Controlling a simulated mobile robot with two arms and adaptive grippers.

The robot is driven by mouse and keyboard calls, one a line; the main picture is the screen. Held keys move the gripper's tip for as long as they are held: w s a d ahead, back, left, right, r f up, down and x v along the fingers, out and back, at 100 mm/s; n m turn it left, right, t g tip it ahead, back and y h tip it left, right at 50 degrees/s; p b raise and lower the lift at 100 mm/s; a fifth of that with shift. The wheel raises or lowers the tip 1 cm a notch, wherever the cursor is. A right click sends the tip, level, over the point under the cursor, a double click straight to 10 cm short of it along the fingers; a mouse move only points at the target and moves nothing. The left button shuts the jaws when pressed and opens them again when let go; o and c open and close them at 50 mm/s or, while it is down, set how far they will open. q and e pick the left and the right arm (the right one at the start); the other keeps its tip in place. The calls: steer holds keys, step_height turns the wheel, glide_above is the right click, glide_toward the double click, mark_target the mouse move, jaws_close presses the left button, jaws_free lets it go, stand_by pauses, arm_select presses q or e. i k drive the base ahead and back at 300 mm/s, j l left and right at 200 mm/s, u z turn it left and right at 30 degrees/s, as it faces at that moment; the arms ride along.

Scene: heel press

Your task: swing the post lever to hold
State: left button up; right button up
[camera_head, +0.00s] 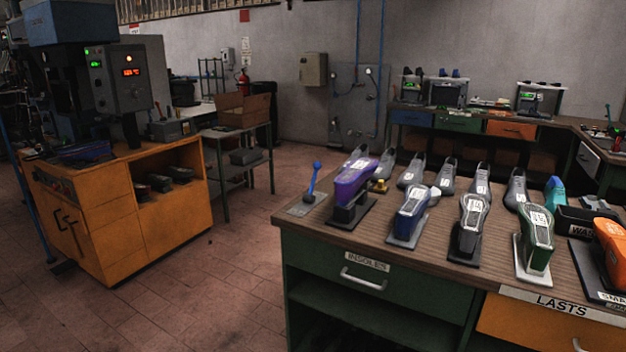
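A small lever with a blue handle (313,180) stands at the left end of the wooden-topped workbench (292,217). It rises from a flat grey plate and leans slightly to the right at its top. Any marking on the plate is too small to read. A purple shoe last (352,183) sits on a dark stand just right of the lever, apart from it. A brass-coloured part (379,186) is beside the last. Neither of my grippers is in view.
Several more lasts on stands, including a blue one (413,203) and a green one (539,235), fill the bench to the right. An orange cabinet (116,241) with a machine (119,73) stands left. Open floor (225,270) lies between cabinet and bench.

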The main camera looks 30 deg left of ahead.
mark_target(317, 166)
steer(key=i+j, duration=0.35)
steer(key=j, duration=0.15)
steer(key=i+j, duration=0.3)
steer(key=j, duration=0.2)
steer(key=i+j, duration=0.35)
steer(key=j, duration=0.15)
steer(key=i+j, duration=0.3)
steer(key=j, duration=0.2)
steer(key=i+j, duration=0.35)
steer(key=j, duration=0.15)
steer(key=i+j, duration=0.3)
steer(key=j, duration=0.2)
